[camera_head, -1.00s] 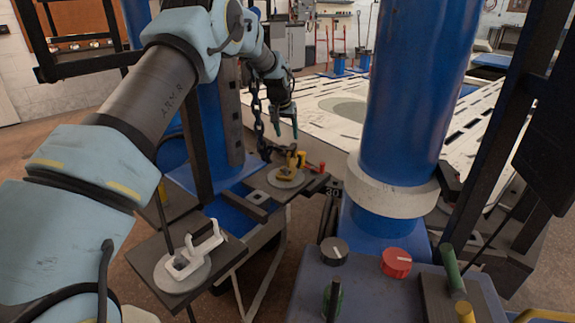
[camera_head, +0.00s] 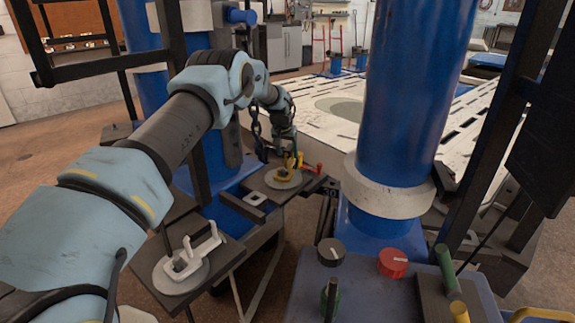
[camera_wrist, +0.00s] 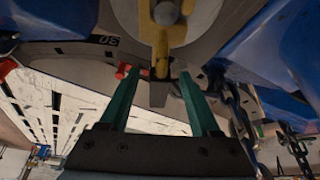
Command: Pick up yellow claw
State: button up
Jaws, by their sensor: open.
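The yellow claw (camera_head: 284,174) rests on a round grey disc (camera_head: 284,182) on the dark shelf beside the blue column. In the wrist view the yellow claw (camera_wrist: 158,40) shows at the top centre, its narrow end pointing toward the gap between my fingers. My gripper (camera_head: 288,152) is just above and behind the claw in the head view, partly hidden by my wrist. In the wrist view the two green fingers of my gripper (camera_wrist: 155,88) stand apart with nothing held between them. The claw's tip lies in line with the gap; I cannot tell whether it touches a finger.
A white claw (camera_head: 190,258) sits on another disc on the near shelf. A dark chain (camera_head: 256,130) hangs just left of my gripper. A red handle (camera_head: 310,168) is right of the yellow claw. A thick blue post (camera_head: 395,100) stands to the right.

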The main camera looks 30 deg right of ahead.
grip_shut()
dwell(0.4)
jog(key=shift+r, duration=0.1)
dwell(0.8)
